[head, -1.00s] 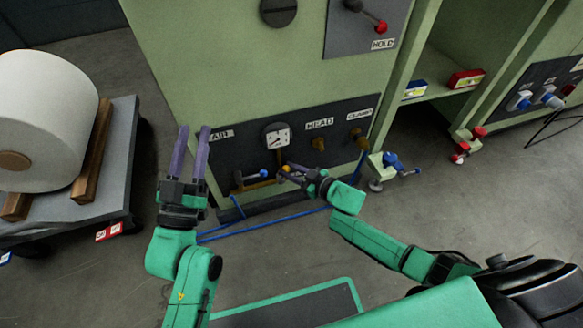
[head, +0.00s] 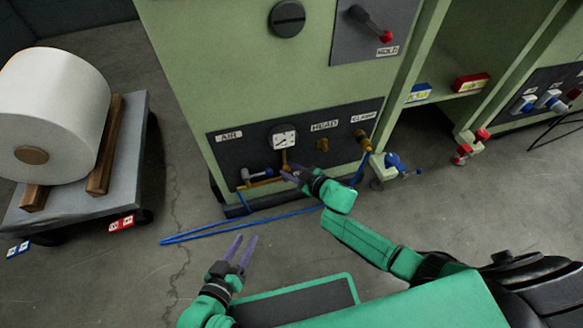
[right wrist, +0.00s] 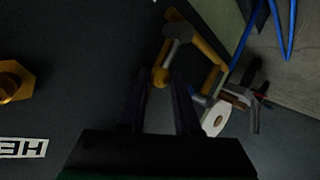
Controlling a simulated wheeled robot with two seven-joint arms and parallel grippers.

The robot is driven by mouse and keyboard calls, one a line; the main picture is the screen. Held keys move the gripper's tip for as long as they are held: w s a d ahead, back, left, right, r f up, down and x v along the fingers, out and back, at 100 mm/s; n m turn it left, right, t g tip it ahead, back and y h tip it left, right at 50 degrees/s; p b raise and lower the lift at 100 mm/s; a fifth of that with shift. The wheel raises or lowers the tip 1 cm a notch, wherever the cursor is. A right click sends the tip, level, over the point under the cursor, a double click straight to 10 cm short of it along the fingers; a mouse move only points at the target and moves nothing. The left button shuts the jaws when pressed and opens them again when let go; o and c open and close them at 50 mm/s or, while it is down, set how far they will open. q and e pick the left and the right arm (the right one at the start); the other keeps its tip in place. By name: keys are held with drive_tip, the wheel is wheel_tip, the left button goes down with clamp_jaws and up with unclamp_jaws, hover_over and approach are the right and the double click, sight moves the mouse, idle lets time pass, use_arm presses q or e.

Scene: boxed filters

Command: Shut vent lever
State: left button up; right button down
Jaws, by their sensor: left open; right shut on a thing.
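The vent lever (right wrist: 172,45) shows in the right wrist view as a short grey stem from a rounded hub on a brass pipe, ending in a yellow knob between my fingertips. My right gripper (right wrist: 160,88) is shut on this knob. In the head view my right gripper (head: 289,174) is low at the panel below the gauge and hides most of the lever. My left gripper (head: 240,249) is open and empty over the floor, well away from the panel.
A blue hose (head: 230,226) lies on the floor. A trolley (head: 72,205) with a white roll (head: 60,110) stands at left.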

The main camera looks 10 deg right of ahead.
drive_tip(key=shift+s+a+r+n+h+p, duration=0.15)
drive_tip(key=shift+a+n+h+p, duration=0.15)
drive_tip(key=shift+a+p, duration=0.3)
drive_tip(key=shift+a+n+h, duration=0.2)
drive_tip(key=shift+n+h, duration=0.1)
drive_tip(key=shift+a+f+n+g+h+p, duration=0.3)
drive_tip(key=shift+a+n+h+p, duration=0.1)
drive_tip(key=shift+a+h, duration=0.1)
use_arm(q)
drive_tip(key=shift+w+r+g, duration=0.1)
drive_tip(key=shift+r+g, duration=0.2)
drive_tip(key=shift+r, duration=0.9)
use_arm(e)
drive_tip(key=shift+a+f+n+h, duration=0.25)
drive_tip(key=shift+a+n+h, duration=0.35)
drive_tip(key=shift+n+h, duration=0.15)
drive_tip(key=shift+s, duration=0.1)
drive_tip(key=c, duration=0.9)
unclamp_jaws()
drive_tip(key=shift+r, duration=0.1)
